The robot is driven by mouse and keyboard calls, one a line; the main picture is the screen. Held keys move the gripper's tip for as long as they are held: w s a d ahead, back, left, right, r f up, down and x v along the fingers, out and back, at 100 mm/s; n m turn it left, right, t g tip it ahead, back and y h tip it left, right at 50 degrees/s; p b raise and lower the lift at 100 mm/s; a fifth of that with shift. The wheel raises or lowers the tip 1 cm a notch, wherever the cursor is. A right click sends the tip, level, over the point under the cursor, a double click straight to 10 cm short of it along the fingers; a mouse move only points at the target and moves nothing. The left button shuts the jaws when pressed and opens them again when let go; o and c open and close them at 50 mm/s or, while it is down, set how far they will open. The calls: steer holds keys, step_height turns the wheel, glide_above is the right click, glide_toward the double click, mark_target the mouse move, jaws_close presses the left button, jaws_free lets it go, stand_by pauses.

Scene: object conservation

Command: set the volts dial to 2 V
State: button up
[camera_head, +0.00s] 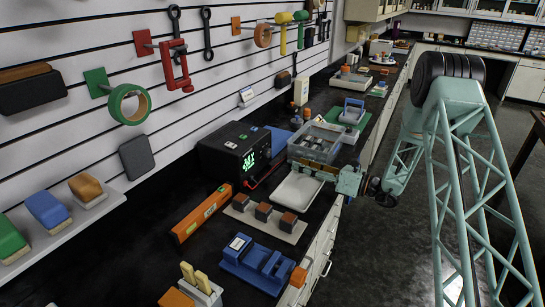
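A black box-shaped instrument (225,150) with a lit green display (249,160) stands on the dark bench against the slatted wall. Its front faces right. I take it for the unit with the volts dial, but the dial and its setting are too small to make out. A red lead lies by its front. My gripper (318,172) reaches in from the right, above the white tray, to the right of the instrument and apart from it. Its fingers are too small to tell whether they are open or shut.
A white tray (297,190) and a grey bin of parts (315,142) sit right of the instrument. An orange level (201,213), a board with several dark blocks (265,215) and a blue fixture (255,265) lie in front. Tools hang on the wall.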

mark_target(270, 155)
steer(key=shift+a, duration=0.1)
steer(key=shift+b+x, duration=0.75)
steer(key=shift+x, duration=6.1)
steer(key=shift+c, duration=0.2)
steer(key=c, duration=0.8)
